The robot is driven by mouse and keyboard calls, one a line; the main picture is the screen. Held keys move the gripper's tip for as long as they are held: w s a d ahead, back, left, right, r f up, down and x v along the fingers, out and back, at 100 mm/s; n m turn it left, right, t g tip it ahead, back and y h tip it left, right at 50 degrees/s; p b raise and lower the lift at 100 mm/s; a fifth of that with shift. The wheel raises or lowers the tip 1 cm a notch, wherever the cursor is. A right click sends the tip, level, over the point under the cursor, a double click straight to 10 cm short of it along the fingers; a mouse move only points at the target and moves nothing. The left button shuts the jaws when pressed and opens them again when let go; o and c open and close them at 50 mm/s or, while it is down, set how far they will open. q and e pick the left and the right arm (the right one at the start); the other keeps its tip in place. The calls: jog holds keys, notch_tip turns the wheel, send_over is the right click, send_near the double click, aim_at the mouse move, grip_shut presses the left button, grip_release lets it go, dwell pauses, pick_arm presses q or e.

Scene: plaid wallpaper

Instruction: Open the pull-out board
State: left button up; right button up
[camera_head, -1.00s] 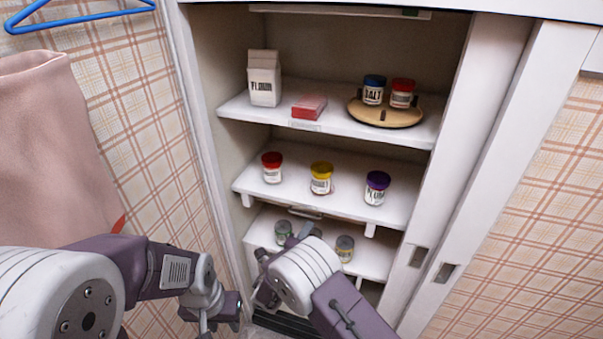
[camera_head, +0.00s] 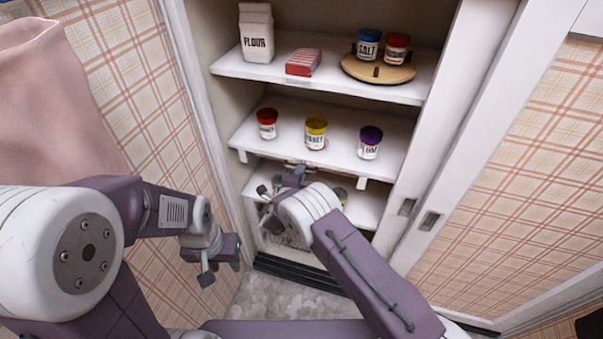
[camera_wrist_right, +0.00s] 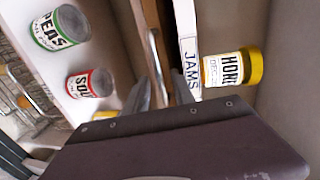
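The pull-out board (camera_wrist_right: 149,16) shows in the right wrist view as a wood-coloured edge under the middle shelf, beside the shelf's JAMS label (camera_wrist_right: 188,58). A metal bar handle (camera_wrist_right: 154,52) is on its front. My right gripper (camera_wrist_right: 161,90) is open, with its fingertips close to the handle's near end, one to each side; I cannot tell whether they touch it. In the head view my right gripper (camera_head: 281,184) is just below the middle shelf (camera_head: 250,140) and hides most of the board. My left gripper (camera_head: 221,268) is open and empty, left of the cabinet.
A honey jar (camera_wrist_right: 232,68) stands close to the right gripper on the middle shelf. A peas can (camera_wrist_right: 62,28) and a soup can (camera_wrist_right: 90,83) stand on the lower shelf. A plum jar (camera_head: 369,143) is farther right. The floor (camera_head: 285,298) before the cabinet is clear.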

grip_shut()
dwell(1.4)
